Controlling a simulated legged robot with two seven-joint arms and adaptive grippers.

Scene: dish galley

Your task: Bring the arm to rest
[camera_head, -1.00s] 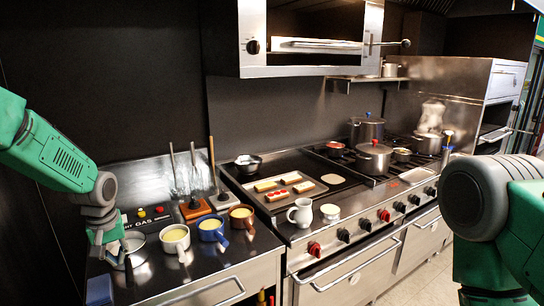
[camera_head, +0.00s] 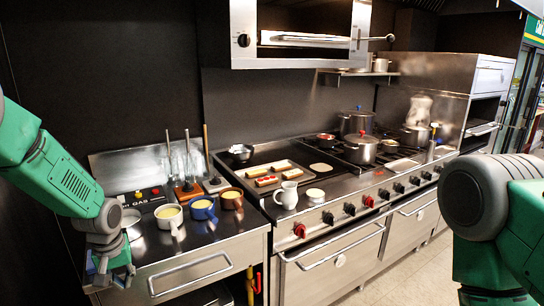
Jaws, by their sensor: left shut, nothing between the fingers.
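My left arm (camera_head: 65,180) is green with grey joints and comes in from the left edge. It hangs down in front of the left counter. My left gripper (camera_head: 112,278) is low at the left, fingers pointing down, shut and empty, near the counter's front left corner. My right arm (camera_head: 490,215) shows at the right edge as a grey joint and green links. Its gripper is out of view.
Behind the left gripper, a cream-filled white mug (camera_head: 170,217), blue mug (camera_head: 203,209) and brown mug (camera_head: 231,199) stand on the counter. A griddle (camera_head: 240,175) with food and a white jug (camera_head: 288,195) are to the right. Floor (camera_head: 420,270) is clear at right.

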